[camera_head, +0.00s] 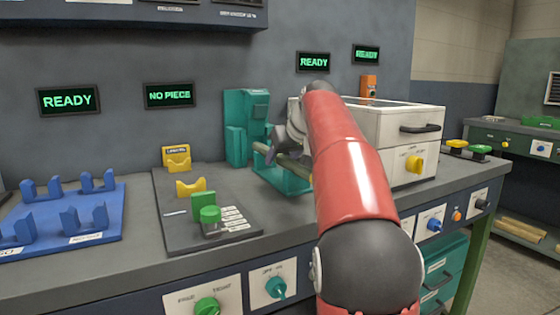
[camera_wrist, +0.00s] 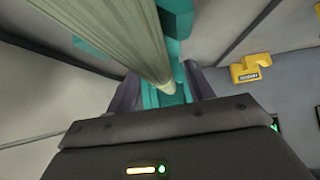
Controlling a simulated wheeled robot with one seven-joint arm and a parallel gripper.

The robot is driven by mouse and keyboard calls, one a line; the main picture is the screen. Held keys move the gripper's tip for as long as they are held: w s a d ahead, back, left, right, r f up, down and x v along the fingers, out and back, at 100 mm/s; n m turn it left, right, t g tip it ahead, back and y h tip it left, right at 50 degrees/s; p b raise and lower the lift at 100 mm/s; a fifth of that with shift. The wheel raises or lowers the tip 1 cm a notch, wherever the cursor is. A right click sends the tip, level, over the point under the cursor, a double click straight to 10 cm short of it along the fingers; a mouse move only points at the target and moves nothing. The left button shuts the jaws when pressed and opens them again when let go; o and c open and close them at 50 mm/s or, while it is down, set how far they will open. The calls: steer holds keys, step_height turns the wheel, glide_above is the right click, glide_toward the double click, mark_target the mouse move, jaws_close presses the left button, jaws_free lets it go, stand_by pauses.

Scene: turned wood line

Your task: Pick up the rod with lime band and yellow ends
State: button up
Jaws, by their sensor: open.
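A long pale greenish rod (camera_wrist: 120,35) runs from the top left of the wrist view to a cream-yellow end near my fingers. A lime band cannot be made out. The rod lies over a teal holder (camera_wrist: 178,22), which stands on the bench left of the white machine in the head view (camera_head: 283,181). My gripper (camera_wrist: 163,78) is open, with its two dark fingers on either side of the rod's near end. Whether they touch it cannot be told. In the head view my gripper (camera_head: 279,148) is at the teal holder, and my red arm hides part of it.
A white machine (camera_head: 420,126) stands just right of the holder, and a teal upright unit (camera_head: 238,128) behind it to the left. A dark board (camera_head: 180,222) with yellow rests and a green block lies left, then a blue rack (camera_head: 108,222). Bare bench shows in front.

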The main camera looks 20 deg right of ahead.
steer(key=shift+c, duration=0.2)
steer(key=c, duration=1.1)
steer(key=shift+r, duration=0.3)
